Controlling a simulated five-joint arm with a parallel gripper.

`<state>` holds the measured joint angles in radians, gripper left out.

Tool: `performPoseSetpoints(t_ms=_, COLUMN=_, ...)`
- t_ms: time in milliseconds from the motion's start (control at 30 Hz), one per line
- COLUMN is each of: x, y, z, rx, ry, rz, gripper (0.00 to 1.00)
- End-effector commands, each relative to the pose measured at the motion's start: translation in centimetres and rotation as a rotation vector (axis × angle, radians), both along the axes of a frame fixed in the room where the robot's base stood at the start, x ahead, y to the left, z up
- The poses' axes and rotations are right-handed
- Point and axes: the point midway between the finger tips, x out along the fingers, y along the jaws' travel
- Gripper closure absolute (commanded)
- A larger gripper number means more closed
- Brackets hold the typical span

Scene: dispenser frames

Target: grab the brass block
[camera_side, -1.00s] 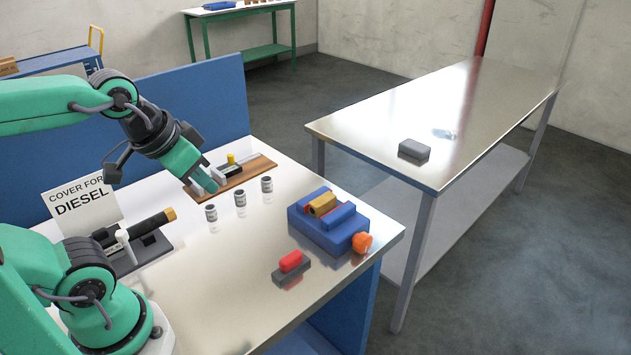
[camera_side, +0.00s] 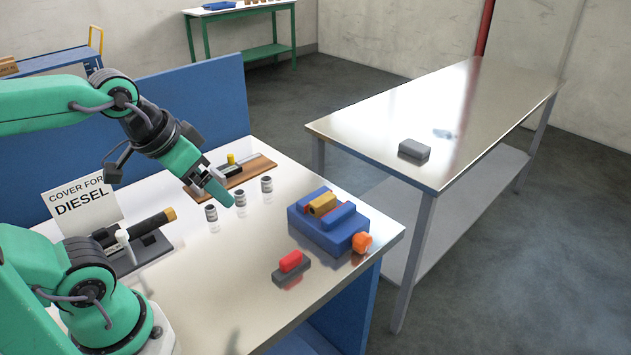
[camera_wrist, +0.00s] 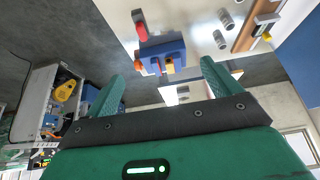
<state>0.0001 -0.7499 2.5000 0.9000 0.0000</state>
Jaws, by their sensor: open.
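The brass block (camera_side: 322,204) sits between the red-lined jaws of a blue vise (camera_side: 321,235) at the right end of the white-topped bench. Its lower part is hidden by the vise. In the wrist view the brass block (camera_wrist: 170,68) looks small, at the edge of the blue vise (camera_wrist: 163,49). My gripper (camera_side: 214,186) is open and empty, above the bench to the left of the vise and well apart from the block. In the wrist view my gripper (camera_wrist: 162,58) shows both green fingers spread, with the vise seen between them at a distance.
An orange knob (camera_side: 362,243) sticks out of the vise. A red piece on a grey base (camera_side: 291,266) lies in front. Several small cylinders (camera_side: 240,197) stand near my gripper, by a wooden board (camera_side: 238,174). A diesel sign (camera_side: 82,200) stands left.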

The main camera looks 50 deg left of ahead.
Motion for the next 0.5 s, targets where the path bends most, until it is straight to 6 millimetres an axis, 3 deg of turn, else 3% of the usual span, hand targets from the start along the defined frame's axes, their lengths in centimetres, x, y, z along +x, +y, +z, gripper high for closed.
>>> performPoseSetpoints(t_ms=500, x=1.1, y=0.0, z=0.4, rx=0.03, ry=0.022, rz=-0.056, gripper=0.11)
